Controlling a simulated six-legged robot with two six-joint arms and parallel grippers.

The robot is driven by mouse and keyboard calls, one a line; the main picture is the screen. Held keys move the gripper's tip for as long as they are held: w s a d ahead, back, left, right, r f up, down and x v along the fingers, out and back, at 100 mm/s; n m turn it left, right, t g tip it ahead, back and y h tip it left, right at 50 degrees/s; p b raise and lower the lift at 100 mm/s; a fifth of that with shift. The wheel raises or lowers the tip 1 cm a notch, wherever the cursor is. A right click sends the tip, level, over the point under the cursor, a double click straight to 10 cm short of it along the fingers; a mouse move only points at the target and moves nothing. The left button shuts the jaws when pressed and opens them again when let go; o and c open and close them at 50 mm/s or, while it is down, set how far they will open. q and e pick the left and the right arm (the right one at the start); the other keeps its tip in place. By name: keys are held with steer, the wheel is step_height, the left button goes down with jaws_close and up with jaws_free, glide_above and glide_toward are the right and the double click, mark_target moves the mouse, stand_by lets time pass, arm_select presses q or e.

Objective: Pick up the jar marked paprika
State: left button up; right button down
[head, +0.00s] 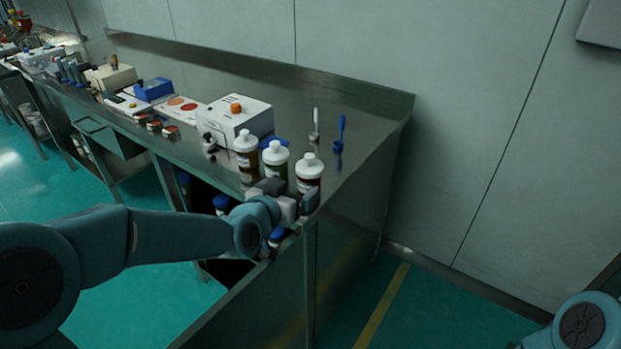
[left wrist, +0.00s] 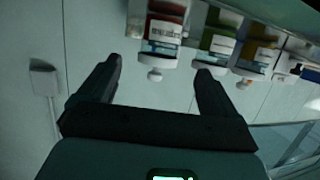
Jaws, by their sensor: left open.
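Three white-capped jars stand in a row near the front right corner of the steel bench: a dark red jar (head: 308,172), a green jar (head: 275,161) and an orange-brown jar (head: 246,150). Their labels are too small to read, so I cannot confirm which says paprika. My left gripper (head: 288,196) is open at the bench edge, just in front of the red and green jars. In the left wrist view the jars appear upside down; the red jar (left wrist: 165,28) lies ahead between the open fingers (left wrist: 156,74), apart from them. My right gripper is out of view.
A white device with an orange knob (head: 234,117) stands behind the jars. A white brush (head: 316,125) and a blue brush (head: 340,135) are to the right. The bench top (head: 365,125) is clear near its right end. Blue-capped containers (head: 221,203) sit below.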

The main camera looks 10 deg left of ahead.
mark_target(305, 181)
arm_select(q)
steer(key=x, duration=0.4)
steer(key=shift+d, duration=0.1)
steer(key=x, duration=0.4)
steer(key=p+x, duration=0.1)
steer(key=x, duration=0.1)
steer(key=shift+f, duration=0.3)
steer(key=shift+s+r, duration=0.1)
steer(key=shift+c, duration=0.6)
steer(key=c, duration=1)
steer(key=shift+c, duration=0.5)
steer(key=shift+r, duration=0.15)
